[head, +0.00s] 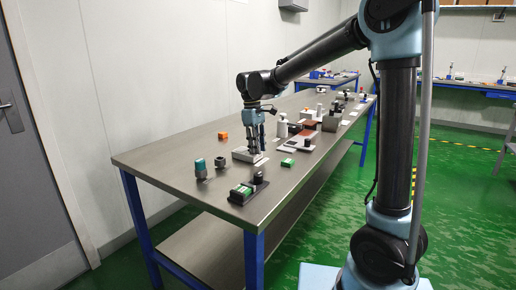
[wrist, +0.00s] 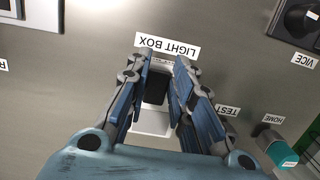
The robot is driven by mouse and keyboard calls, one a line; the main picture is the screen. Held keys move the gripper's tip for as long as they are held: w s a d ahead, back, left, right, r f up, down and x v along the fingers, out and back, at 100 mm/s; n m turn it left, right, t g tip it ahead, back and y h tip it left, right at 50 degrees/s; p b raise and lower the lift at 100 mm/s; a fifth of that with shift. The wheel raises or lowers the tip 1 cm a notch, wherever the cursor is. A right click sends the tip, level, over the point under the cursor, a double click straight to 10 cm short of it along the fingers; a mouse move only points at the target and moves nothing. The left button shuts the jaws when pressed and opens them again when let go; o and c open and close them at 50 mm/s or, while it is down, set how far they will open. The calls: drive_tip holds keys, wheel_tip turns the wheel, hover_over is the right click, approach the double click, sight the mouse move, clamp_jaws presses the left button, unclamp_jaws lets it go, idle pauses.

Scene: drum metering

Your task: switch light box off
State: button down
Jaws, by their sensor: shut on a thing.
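The light box (head: 243,155) is a low, pale grey box on the near half of the long workbench in the head view. In the wrist view its pale body (wrist: 152,124) shows below a dark part (wrist: 156,90) that lies between my fingers. My gripper (head: 257,152) points down at the box, and its two fingers (wrist: 162,62) stand on either side of the dark part, shut on it. A white "LIGHT BOX" label (wrist: 167,46) lies beyond the fingertips. The exact contact and the switch's position are hard to make out.
An orange block (head: 223,135), a teal-and-dark item (head: 200,168), a small dark item (head: 220,164) and a green block (head: 288,162) stand near. More equipment crowds the bench's far half.

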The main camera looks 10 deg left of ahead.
drive_tip(key=shift+w+a+r+g+h, duration=0.2)
drive_tip(key=shift+w+a+g+h, duration=0.1)
drive_tip(key=shift+h, duration=0.7)
drive_tip(key=c, duration=1.4)
unclamp_jaws()
drive_tip(key=shift+r, duration=0.2)
drive_tip(key=v, duration=1.1)
drive_tip(key=shift+r, duration=0.15)
drive_tip(key=shift+w+a, duration=0.15)
